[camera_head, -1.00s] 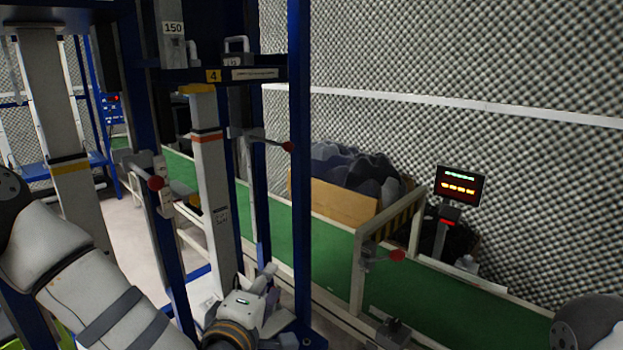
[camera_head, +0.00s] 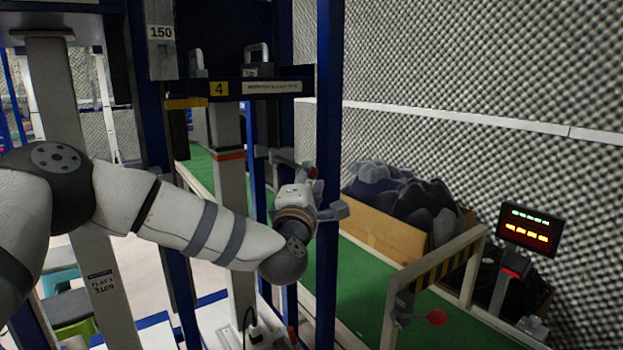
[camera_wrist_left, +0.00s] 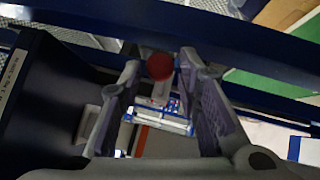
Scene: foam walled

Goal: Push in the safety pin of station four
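My left gripper (camera_head: 316,190) is just below and in front of this knob in the head view, partly hiding the handle. In the left wrist view the knob (camera_wrist_left: 160,67) shows between the tips of my two open fingers (camera_wrist_left: 161,85), with a gap on each side. I cannot tell whether anything touches it. My right gripper is out of view.
The blue post (camera_head: 328,130) stands close to my left gripper. A dark block (camera_wrist_left: 45,95) is left of the fingers in the wrist view. Behind are a green conveyor (camera_head: 350,285), another red-knobbed handle (camera_head: 436,317), a cardboard box (camera_head: 385,228) and a lit display (camera_head: 530,229).

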